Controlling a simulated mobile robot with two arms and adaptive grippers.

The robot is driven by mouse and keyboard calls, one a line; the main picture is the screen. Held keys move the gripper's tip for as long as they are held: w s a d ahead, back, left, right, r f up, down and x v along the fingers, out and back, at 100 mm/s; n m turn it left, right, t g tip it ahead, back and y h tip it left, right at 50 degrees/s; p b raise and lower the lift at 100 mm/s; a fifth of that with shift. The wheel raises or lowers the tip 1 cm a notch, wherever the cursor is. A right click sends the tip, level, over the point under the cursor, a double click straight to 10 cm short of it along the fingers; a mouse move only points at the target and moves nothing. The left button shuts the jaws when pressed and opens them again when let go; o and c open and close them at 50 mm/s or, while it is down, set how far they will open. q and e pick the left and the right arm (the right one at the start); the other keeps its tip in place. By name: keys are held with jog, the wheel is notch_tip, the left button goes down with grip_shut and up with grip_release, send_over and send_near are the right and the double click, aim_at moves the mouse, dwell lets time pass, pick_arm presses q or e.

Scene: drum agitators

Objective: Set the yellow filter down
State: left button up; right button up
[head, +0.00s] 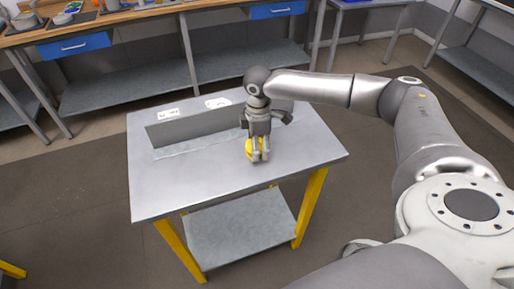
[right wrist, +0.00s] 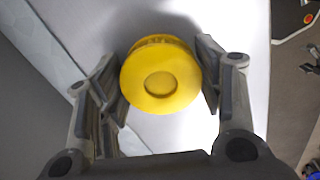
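The yellow filter (head: 249,149) is a round yellow piece at my right gripper (head: 259,156), over the right part of the grey table top (head: 185,187). In the right wrist view the filter (right wrist: 160,75) shows its round face with a shallow circular recess. The two fingers of my right gripper (right wrist: 162,85) lie against its left and right sides, shut on it. A soft shadow falls on the surface behind it. I cannot tell whether the filter touches the table top. My left gripper is not in view.
An upright grey panel (head: 190,128) stands along the back of the table, with small white fittings (head: 168,112) behind it. The table's left and front areas are clear. A lower shelf (head: 240,228) is empty. A wooden workbench (head: 130,18) with items stands behind.

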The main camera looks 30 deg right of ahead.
jog(key=shift+c, duration=1.1)
jog(key=shift+r, duration=0.1)
